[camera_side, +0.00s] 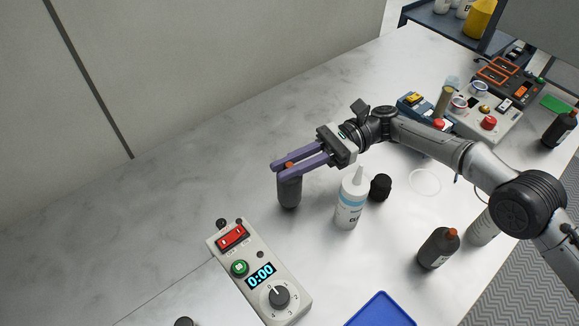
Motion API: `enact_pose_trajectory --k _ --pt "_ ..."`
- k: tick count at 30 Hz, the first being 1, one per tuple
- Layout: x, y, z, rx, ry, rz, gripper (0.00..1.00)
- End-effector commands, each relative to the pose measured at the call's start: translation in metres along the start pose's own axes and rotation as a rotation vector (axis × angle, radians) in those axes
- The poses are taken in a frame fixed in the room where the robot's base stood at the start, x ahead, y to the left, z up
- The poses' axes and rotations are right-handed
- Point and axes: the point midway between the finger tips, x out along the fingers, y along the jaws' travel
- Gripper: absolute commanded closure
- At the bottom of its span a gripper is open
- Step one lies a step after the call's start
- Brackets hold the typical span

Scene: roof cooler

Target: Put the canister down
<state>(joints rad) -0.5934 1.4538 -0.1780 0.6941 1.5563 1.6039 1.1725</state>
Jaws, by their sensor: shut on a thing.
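The canister (289,192) is a dark grey upright cylinder with an orange-brown top, left of the middle of the side view. My gripper (283,168) has long purple fingers and is shut on the canister near its top. The canister is upright between the fingertips. I cannot tell whether its base touches the grey-white table (190,180) or hangs just above it. The fingers hide part of its top.
A white squeeze bottle (350,203) and a black cap (380,187) stand just right of the canister. A timer box (260,270) lies in front. A dark bottle (437,249) and blue tray (381,311) are front right. The table to the left is clear.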

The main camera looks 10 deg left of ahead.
Motion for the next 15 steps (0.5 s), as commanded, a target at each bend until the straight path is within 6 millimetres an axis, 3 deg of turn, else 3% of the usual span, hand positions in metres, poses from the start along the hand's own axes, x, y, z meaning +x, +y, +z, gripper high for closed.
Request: enact_pose_trajectory --k 13,14,15 --pt "0.0000 -0.0001 -0.0102 -0.004 -0.001 0.000 1.00" --pt "0.0000 0.0000 -0.0115 -0.002 0.000 0.000 0.80" --pt "0.0000 0.0000 -0.0114 -0.002 0.000 0.000 0.72"
